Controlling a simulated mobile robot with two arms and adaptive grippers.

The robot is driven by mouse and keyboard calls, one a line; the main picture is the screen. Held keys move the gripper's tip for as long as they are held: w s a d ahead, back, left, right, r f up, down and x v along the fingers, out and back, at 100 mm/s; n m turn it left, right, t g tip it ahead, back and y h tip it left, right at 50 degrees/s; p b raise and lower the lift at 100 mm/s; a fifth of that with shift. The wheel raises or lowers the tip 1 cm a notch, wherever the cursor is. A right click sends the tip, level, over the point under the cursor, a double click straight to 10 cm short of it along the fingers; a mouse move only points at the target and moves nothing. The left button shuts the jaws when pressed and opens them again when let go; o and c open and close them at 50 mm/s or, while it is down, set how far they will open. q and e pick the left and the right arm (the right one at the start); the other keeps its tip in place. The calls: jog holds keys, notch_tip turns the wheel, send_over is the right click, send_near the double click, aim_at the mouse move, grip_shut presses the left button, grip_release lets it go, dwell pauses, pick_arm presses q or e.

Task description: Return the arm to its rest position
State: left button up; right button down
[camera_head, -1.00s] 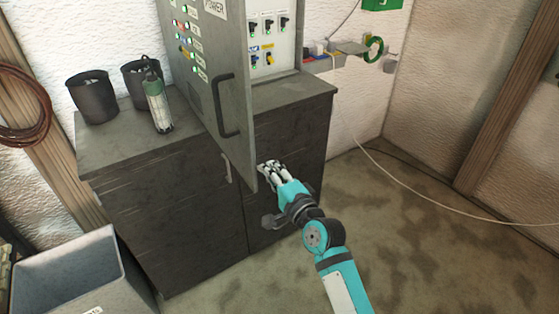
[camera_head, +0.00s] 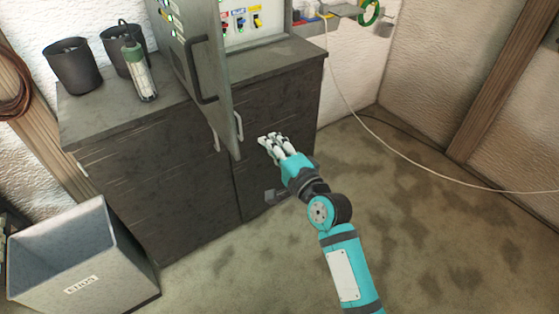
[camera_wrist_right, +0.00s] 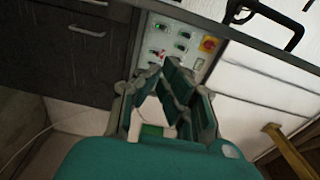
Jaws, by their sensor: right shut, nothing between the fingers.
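My right arm, teal and dark grey, reaches up from the lower right in the head view. Its right gripper (camera_head: 272,143) is shut and empty, in front of the dark cabinet and just right of the open grey panel door's lower edge. It does not appear to hold the door. In the right wrist view the gripper (camera_wrist_right: 170,75) shows its fingers close together, with a panel of switches (camera_wrist_right: 180,42) and a red-and-yellow knob beyond. My left gripper is in neither view.
The open grey door (camera_head: 205,75) juts out over the dark cabinet (camera_head: 150,165). Two dark bins and a green-capped lamp (camera_head: 139,70) stand on top. A grey crate (camera_head: 80,262) stands at the lower left. A white cable (camera_head: 400,157) crosses the wall and floor at right.

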jog(key=s, duration=0.5)
jog(key=s+d+f+n+g+h, duration=0.2)
jog(key=s+d+f, duration=0.15)
jog(key=f, duration=0.95)
jog(key=s+d+f+n+g+h, duration=0.2)
jog(key=s+d+f, duration=0.15)
jog(key=f, duration=1.05)
jog(key=s+d+f+n+g+h, duration=0.2)
jog(key=s+d+f, duration=0.15)
jog(key=f, duration=0.95)
jog(key=s+d+f+n+g+h, duration=0.2)
jog(key=s+d+f, duration=0.3)
jog(key=s+f, duration=0.35)
jog(key=s+d+f+n+g+h, duration=0.1)
jog(key=s+d+f+n+g, duration=0.1)
jog(key=s+d+f, duration=0.45)
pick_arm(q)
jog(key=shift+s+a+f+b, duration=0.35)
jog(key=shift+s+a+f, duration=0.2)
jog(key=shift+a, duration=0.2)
pick_arm(e)
jog(key=s+d+f+n+g+h, duration=0.1)
jog(key=s+d+f, duration=0.2)
jog(key=s, duration=0.7)
jog(key=s+d+f+n+g, duration=0.2)
jog(key=s+d+f, duration=0.1)
jog(key=s, duration=0.7)
jog(key=shift+s+d+f+h, duration=0.15)
jog(key=shift+d+f+h, duration=0.25)
jog(key=shift+d, duration=0.25)
